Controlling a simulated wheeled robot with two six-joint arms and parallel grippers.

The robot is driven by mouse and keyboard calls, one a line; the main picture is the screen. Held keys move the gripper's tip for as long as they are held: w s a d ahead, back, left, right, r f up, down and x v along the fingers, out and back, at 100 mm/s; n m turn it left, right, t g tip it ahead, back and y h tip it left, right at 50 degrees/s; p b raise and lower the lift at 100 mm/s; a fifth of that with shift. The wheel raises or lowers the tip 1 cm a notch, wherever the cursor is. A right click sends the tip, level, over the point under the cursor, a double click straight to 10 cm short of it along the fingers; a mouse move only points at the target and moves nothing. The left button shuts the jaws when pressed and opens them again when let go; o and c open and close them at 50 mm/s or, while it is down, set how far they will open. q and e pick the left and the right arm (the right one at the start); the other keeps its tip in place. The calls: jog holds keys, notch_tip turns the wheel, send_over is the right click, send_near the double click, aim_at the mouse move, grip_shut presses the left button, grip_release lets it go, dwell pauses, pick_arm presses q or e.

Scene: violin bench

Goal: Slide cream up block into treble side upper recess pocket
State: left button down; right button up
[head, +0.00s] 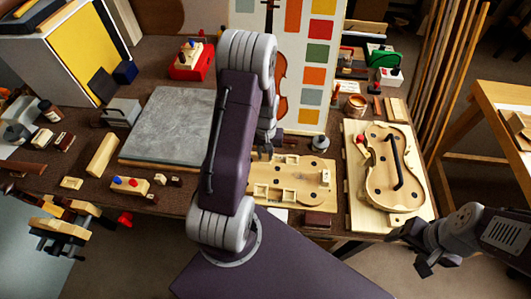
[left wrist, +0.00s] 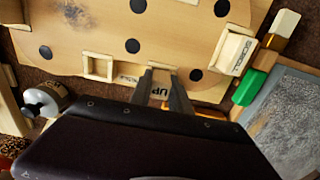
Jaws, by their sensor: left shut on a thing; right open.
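My left gripper (left wrist: 162,92) is shut on a cream block marked UP (left wrist: 159,87) at the edge of the pale wooden board (left wrist: 170,40). The fingers stand on either side of the block, close to a wooden-walled recess on that edge. I cannot tell how far the block sits in the recess. A square-framed pocket (left wrist: 98,67) lies beside it, to the left. In the head view my left arm covers part of the board (head: 318,172), and its gripper (head: 263,155) is over the board's upper left. My right gripper (head: 428,264) is open and empty, off the table's front right.
In the wrist view a cream block with lettering (left wrist: 236,54) sits at the board's right, near a green block (left wrist: 248,88). A grey slab (head: 165,125) lies left of the board. A violin-shaped form (head: 393,165) lies to the right on its own board.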

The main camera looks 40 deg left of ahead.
pick_arm(q)
jog(key=shift+f, duration=0.15)
jog(key=c, duration=1.1)
grip_release()
jog(key=shift+c, duration=0.2)
notch_tip(320, 180, up, 9)
jog(key=shift+r+p, duration=0.1)
jog(key=shift+p, duration=0.35)
